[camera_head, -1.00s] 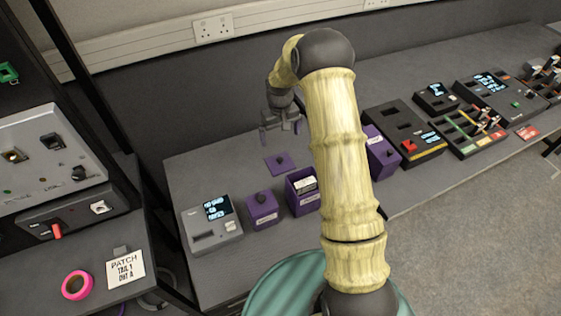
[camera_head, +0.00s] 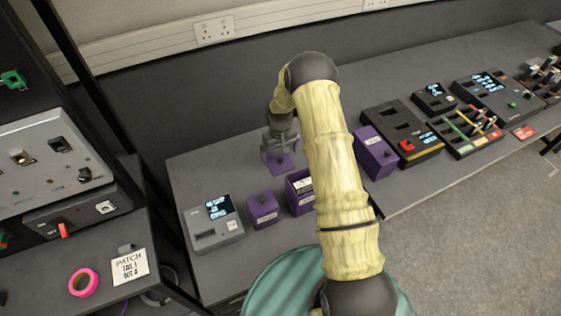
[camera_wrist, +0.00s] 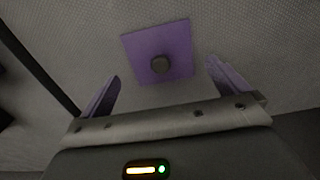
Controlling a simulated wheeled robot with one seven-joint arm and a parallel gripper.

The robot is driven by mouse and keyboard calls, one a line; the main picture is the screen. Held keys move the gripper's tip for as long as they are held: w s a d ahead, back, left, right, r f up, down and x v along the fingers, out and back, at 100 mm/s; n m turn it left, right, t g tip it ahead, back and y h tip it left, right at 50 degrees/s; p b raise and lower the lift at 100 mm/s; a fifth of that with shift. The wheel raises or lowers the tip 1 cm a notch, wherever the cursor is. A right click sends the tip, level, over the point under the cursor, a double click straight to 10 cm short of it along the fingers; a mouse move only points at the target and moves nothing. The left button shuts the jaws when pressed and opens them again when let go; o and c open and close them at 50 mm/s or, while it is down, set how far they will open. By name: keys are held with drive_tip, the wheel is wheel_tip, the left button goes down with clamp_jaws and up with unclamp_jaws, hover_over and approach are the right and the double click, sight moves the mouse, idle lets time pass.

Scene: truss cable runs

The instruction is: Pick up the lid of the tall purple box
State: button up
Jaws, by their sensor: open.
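A flat square purple lid (camera_head: 281,164) with a dark round knob lies loose on the bench. In the wrist view the lid (camera_wrist: 137,45) shows whole, its knob (camera_wrist: 160,65) roughly midway between the fingertips. My gripper (camera_head: 277,154) is open and empty over the lid; the exact height is hard to tell. In the wrist view my gripper's (camera_wrist: 162,70) purple fingers stand either side of the knob, not visibly touching it. An open purple box (camera_head: 297,199) holding pale cards stands in front of the lid, partly hidden by my arm.
Another purple box (camera_head: 375,158) stands right of my arm, near black devices (camera_head: 402,135). The bench behind the lid is clear.

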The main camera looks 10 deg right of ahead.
sight(280, 158)
drive_tip(key=shift+s+f+p, duration=0.1)
drive_tip(key=shift+f+p, duration=0.35)
drive_tip(key=shift+f, duration=1.25)
drive_tip(key=c, duration=0.8)
drive_tip(key=shift+r, duration=0.1)
wheel_tip(280, 158, up, 10)
drive_tip(key=b, duration=0.2)
drive_tip(key=shift+b, duration=0.4)
